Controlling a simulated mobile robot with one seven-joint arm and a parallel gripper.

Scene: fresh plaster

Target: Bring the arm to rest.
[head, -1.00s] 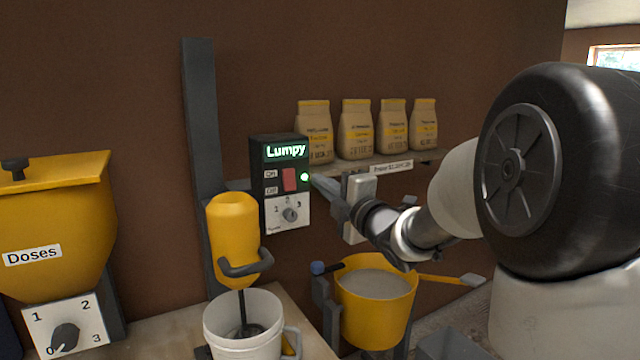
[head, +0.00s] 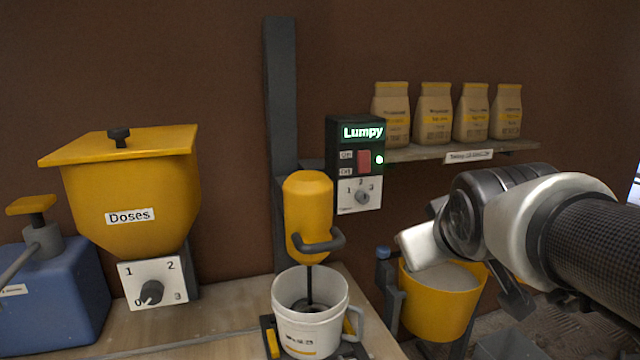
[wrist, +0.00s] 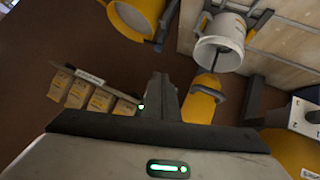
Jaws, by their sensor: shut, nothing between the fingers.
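My gripper shows in the wrist view (wrist: 160,88) with its dark fingers together and nothing between them. In the head view my arm reaches in from the right and ends above the yellow bucket (head: 425,318), in front of the wall; the fingertips cannot be made out there. The gripper appears to touch nothing. The control box (head: 353,165) on the wall reads "Lumpy", with a red switch (head: 365,161), a lit green lamp and a dial (head: 361,197).
A yellow mixer (head: 308,205) on a dark post dips its shaft into a white bucket (head: 315,335). The "Doses" hopper (head: 130,185) and a blue container (head: 60,300) stand left. Several bags (head: 433,112) sit on a shelf (head: 515,148). Open space lies before the wall.

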